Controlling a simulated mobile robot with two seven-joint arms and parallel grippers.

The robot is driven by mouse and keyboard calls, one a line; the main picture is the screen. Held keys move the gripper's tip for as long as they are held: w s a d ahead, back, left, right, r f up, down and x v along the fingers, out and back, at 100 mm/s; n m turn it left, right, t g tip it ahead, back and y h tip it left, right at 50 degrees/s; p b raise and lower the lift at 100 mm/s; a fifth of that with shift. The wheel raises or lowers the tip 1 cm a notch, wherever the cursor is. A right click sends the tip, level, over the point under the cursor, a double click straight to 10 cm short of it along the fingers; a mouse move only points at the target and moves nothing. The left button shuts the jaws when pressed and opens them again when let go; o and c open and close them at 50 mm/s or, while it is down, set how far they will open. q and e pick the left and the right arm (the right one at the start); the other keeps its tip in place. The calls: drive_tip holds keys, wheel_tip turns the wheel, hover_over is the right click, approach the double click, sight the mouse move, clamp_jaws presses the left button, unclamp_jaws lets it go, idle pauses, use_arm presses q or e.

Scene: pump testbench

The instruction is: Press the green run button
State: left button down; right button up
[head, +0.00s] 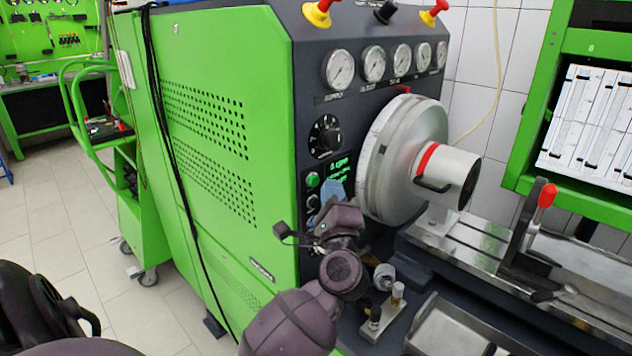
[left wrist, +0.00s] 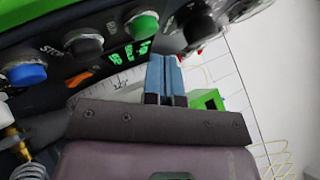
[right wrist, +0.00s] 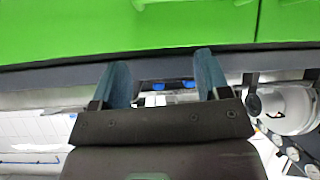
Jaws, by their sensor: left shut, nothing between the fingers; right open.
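The green run button (head: 312,180) is a small round green cap on the dark front panel of the green machine, left of the lit display (head: 338,169). In the left wrist view the green button (left wrist: 143,24) is near the top. My left gripper (head: 333,188) is shut and empty, its blue fingertips just right of and slightly below the button in the head view. In the left wrist view its fingertips (left wrist: 164,60) are below and right of the button, apart from it in the picture. My right gripper (right wrist: 163,70) is open and empty, away from the panel.
A black rotary knob (head: 325,136) and pressure gauges (head: 374,63) are above the button. A large round metal flange (head: 400,155) juts out to the right. A black button (left wrist: 84,43) and a blue button (left wrist: 27,73) are beside the green one. Open floor (head: 60,220) is at left.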

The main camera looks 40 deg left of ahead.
drive_tip(key=shift+s, duration=0.15)
drive_tip(key=shift+s+f, duration=0.2)
drive_tip(key=shift+s, duration=0.1)
drive_tip(key=shift+w+r, duration=0.25)
drive_tip(key=shift+w, duration=0.25)
drive_tip(key=shift+s+f, duration=0.1)
drive_tip(key=shift+s, duration=0.05)
idle(0.3)
use_arm(q)
drive_tip(key=shift+a, duration=0.45)
use_arm(e)
drive_tip(key=shift+s+f, duration=0.4)
drive_tip(key=shift+f, duration=0.05)
use_arm(q)
drive_tip(key=shift+a, duration=0.15)
use_arm(e)
drive_tip(key=shift+w+r, duration=0.2)
drive_tip(key=shift+w, duration=0.3)
